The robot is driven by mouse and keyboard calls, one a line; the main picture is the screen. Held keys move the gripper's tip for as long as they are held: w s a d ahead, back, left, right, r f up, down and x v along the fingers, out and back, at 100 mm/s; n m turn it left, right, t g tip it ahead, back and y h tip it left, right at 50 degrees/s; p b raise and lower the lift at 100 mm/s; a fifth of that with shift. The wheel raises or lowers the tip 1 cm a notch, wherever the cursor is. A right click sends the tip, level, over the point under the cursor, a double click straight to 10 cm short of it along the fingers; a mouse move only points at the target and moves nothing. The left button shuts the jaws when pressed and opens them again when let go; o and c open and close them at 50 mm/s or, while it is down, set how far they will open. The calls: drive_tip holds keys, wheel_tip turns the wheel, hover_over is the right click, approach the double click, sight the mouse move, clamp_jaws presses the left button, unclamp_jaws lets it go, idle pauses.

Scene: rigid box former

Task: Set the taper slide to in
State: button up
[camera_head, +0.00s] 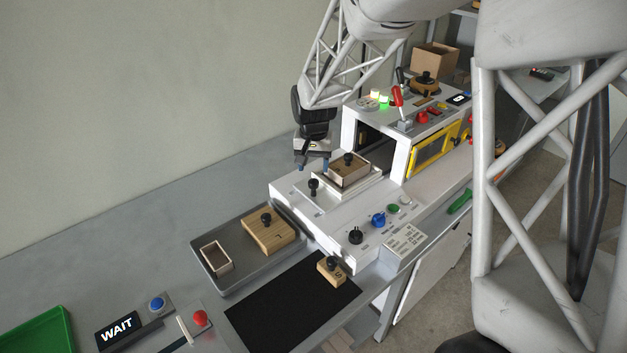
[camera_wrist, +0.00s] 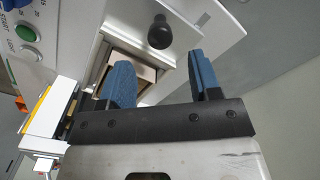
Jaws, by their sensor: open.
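A black ball knob (camera_head: 313,184) stands on a white sliding plate (camera_head: 308,199) at the front left of the white machine; I take it for the taper slide, though I see no legible label on it. In the wrist view the knob (camera_wrist: 160,32) is ahead of the fingertips, apart from them. My gripper (camera_head: 313,166) has blue fingers, spread open and empty, above the plate and just behind the knob. The wooden part shows between the fingers in the wrist view (camera_wrist: 140,71).
A grey tray (camera_head: 229,285) holds wooden parts at left. A black mat (camera_head: 290,310) lies in front.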

sight(314, 179)
drive_tip(key=shift+f, duration=2.95)
clamp_jaws()
